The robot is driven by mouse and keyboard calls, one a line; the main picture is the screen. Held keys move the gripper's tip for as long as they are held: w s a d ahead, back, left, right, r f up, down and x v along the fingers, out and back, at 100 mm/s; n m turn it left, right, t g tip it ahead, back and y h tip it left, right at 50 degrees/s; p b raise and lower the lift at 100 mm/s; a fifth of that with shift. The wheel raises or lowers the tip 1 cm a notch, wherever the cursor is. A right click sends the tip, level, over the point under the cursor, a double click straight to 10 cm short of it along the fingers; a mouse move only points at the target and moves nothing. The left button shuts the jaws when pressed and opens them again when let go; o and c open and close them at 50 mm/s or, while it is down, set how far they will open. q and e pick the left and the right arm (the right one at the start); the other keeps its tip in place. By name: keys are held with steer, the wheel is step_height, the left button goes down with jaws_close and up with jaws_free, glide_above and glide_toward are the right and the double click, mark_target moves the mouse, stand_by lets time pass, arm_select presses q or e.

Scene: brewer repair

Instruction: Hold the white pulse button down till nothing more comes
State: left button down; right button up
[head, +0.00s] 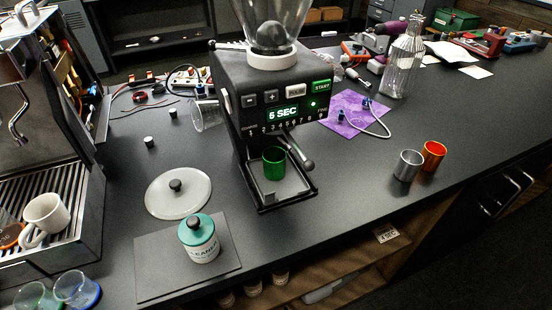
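A black grinder (230,90) stands on the dark counter. The white pulse button (296,90) is on its front panel, left of the green START button (321,86). The green display (285,114) reads "5 SEC", with a row of numbers below it. A green cup (274,163) stands upright on the grinder's tray (285,208), below the outlet; its contents cannot be made out. A clear hopper (296,18) with something dark inside sits on top, cut off by the picture's edge. Neither of my grippers is in view, and nothing touches the button.
A clear lid (179,193) and a teal-lidded jar (199,239) on a dark mat (150,262) are front left. A steel cup (408,165) and an orange cup (433,156) stand right. A purple cloth (345,122) and glass bottle (403,62) are behind.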

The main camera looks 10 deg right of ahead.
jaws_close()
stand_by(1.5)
